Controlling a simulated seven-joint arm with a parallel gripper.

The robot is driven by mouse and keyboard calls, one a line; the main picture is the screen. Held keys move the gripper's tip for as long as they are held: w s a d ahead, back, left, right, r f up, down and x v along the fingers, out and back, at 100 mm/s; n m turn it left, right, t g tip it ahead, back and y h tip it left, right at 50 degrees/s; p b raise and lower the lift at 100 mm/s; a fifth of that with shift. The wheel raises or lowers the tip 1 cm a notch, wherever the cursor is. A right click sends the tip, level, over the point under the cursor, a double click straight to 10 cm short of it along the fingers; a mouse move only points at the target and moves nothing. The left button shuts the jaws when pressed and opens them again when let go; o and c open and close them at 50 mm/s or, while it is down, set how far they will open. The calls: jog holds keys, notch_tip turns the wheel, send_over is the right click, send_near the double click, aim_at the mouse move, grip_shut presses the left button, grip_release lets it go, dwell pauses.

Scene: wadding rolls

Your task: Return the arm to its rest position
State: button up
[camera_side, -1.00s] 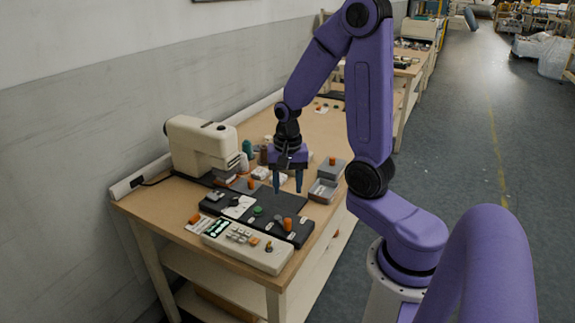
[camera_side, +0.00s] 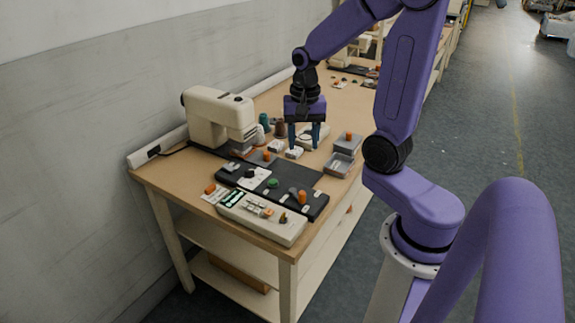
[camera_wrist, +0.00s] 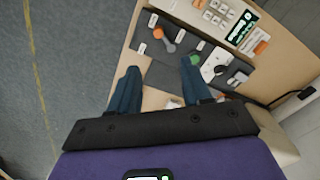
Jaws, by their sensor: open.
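My gripper (camera_side: 304,145) is purple and black with two blue fingers. In the side view it points down above the far part of the wooden table, past the black board (camera_side: 288,178). Its fingers are apart with nothing between them. In the wrist view the two fingers of my gripper (camera_wrist: 160,88) also stand apart, with grey board and wood behind them. My arm bends up and over from its base at the right of the table. I cannot tell how high the fingertips are above the table.
A cream sewing machine (camera_side: 217,118) stands at the table's left. A cream keypad box (camera_side: 262,218) lies at the front edge. Grey boxes (camera_side: 343,155) sit right of my gripper, and thread spools (camera_side: 280,128) stand behind it. The grey floor (camera_side: 500,150) at the right is open.

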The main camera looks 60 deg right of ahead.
jog(key=s+a+r+n, duration=0.1)
jog(key=s+a+n, duration=1.4)
jog(key=n, duration=0.8)
jog(key=shift+s+r+n, duration=0.3)
jog(key=shift+s+r, duration=0.05)
jog(key=shift+s, duration=0.4)
